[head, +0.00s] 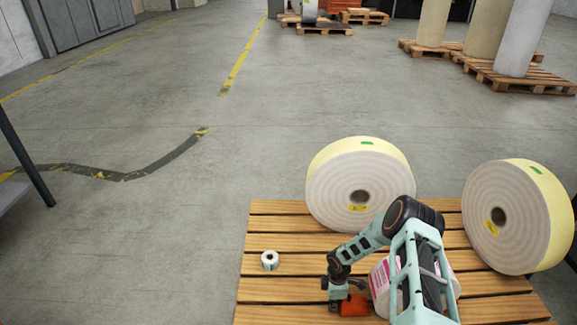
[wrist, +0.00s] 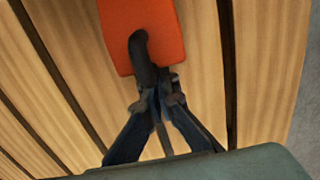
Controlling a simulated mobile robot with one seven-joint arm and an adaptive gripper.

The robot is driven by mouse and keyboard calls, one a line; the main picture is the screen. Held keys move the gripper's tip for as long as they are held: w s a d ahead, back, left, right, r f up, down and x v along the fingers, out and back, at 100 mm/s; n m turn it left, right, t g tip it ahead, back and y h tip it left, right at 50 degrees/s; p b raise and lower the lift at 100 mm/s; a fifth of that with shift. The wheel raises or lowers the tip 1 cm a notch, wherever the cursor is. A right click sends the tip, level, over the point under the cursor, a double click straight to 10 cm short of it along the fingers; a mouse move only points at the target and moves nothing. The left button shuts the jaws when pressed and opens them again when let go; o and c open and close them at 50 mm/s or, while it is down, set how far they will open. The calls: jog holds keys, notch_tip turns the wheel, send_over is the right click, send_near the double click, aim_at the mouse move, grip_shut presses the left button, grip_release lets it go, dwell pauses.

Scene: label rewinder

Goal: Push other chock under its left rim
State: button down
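An orange chock (head: 354,308) lies on the slatted wooden pallet at the lower middle of the head view, left of a white roll with pink print (head: 380,287). My arm hides much of that roll, so its rim and the gap to the chock are unclear. In the wrist view the chock (wrist: 150,30) has a black curved handle (wrist: 142,55) reaching back to my gripper (wrist: 159,98). The fingers are drawn close together and look shut on the handle's end. No second chock is in view.
Bare slats lie left of my gripper. The grey floor beyond is open.

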aim_at(347, 304)
jog(key=shift+d, duration=2.55)
